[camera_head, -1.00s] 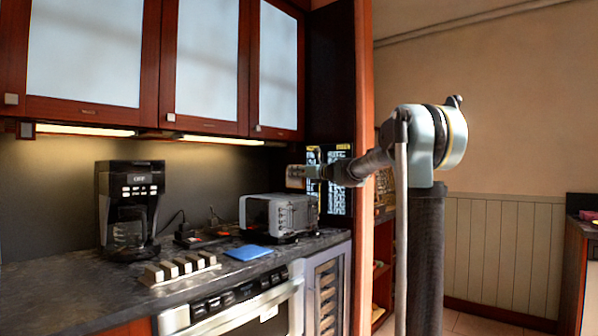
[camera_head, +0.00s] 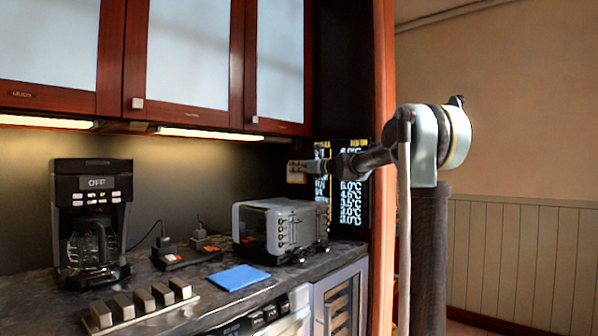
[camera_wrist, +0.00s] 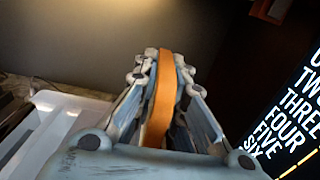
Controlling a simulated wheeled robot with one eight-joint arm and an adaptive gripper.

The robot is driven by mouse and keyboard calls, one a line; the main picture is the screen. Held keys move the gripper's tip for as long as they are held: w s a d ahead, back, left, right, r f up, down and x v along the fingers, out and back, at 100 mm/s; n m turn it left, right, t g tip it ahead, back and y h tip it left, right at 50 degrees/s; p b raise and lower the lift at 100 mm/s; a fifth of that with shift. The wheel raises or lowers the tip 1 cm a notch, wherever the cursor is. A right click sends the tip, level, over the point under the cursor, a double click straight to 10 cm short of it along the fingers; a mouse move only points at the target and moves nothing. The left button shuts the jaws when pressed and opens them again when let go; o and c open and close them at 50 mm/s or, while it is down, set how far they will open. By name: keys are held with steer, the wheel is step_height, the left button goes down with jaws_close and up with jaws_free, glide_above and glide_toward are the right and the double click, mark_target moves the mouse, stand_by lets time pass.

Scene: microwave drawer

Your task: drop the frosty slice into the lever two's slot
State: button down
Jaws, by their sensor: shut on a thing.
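My gripper (camera_head: 308,167) is shut on a tan-orange slice (camera_wrist: 163,100), which stands on edge between the fingers in the wrist view. In the head view the slice (camera_head: 294,179) is a small brownish patch at the gripper's tip. No frost can be made out at this size. The grey toaster (camera_head: 258,229) stands on the counter below the gripper, with a gap between them. Its levers (camera_head: 283,232) are on the end facing right. Its slots cannot be made out, nor which lever is two.
A coffee maker (camera_head: 92,190), a blue cloth-like square (camera_head: 238,277) and a rack of several grey blocks (camera_head: 140,313) are on the dark counter. Wall cabinets (camera_head: 195,60) hang above. A reddish post (camera_head: 384,120) stands beside my arm. A lettered board (camera_wrist: 290,115) is behind the gripper.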

mark_target(298, 183)
steer(key=shift+w+d, duration=0.3)
steer(key=shift+w, duration=0.2)
steer(key=shift+s+f, duration=0.1)
steer(key=shift+f, duration=2.75)
steer(key=shift+f, duration=1.9)
steer(key=shift+r, duration=0.2)
steer(key=shift+r, duration=1.5)
steer(key=shift+f, duration=0.35)
stand_by(0.7)
